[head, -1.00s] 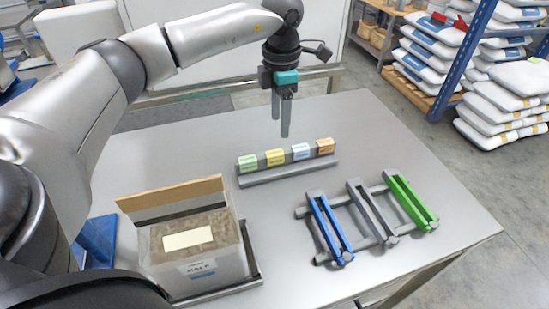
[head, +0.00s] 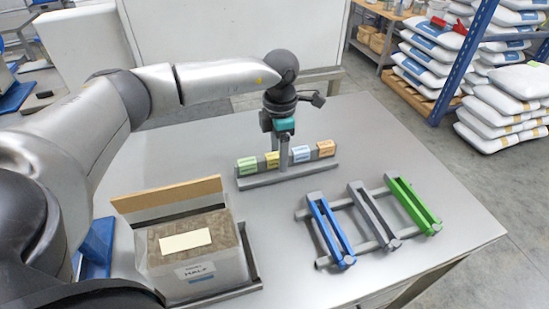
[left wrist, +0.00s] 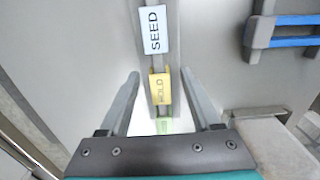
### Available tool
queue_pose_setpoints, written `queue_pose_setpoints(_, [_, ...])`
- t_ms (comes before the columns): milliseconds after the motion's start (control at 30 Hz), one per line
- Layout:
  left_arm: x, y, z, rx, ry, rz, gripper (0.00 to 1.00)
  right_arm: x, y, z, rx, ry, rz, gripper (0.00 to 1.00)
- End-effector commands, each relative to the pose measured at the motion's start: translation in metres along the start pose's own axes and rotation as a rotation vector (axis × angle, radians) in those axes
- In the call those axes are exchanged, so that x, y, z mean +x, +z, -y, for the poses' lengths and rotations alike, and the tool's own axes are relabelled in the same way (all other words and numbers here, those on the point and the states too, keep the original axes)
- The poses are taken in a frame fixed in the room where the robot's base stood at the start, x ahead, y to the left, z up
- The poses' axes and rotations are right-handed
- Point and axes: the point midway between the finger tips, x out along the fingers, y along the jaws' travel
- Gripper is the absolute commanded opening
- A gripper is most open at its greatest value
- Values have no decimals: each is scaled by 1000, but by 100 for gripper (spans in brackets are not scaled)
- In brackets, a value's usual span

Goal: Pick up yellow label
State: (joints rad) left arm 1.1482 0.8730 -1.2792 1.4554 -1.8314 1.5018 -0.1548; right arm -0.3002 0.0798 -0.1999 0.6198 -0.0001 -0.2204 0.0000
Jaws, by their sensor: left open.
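The yellow label (head: 272,160) stands in a row of coloured labels on a grey rack (head: 285,176) on the table. My left gripper (head: 284,155) is open and lowered at the row, partly covering the yellow label's right side in the head view. Its fingers (left wrist: 160,85) are on either side of the label with gaps, apart from it. My right gripper is not in view.
A green label (head: 248,165) stands left of the yellow one; a white-blue label (head: 302,154) and an orange label (head: 326,148) stand right. A rack with blue, grey and green slots (head: 378,242) lies at right.

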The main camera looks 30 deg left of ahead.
Motion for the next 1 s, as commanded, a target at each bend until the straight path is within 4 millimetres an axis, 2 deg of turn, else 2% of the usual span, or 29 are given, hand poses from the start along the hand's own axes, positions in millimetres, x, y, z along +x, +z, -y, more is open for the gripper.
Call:
queue_pose_setpoints(67, [0,0,0,0,0,0,60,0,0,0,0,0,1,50])
queue_pose_setpoints(600, [-1,0,0,0,0,0,0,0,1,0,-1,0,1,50])
queue_pose_setpoints(1000, [-1,0,0,0,0,0,0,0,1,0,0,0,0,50])
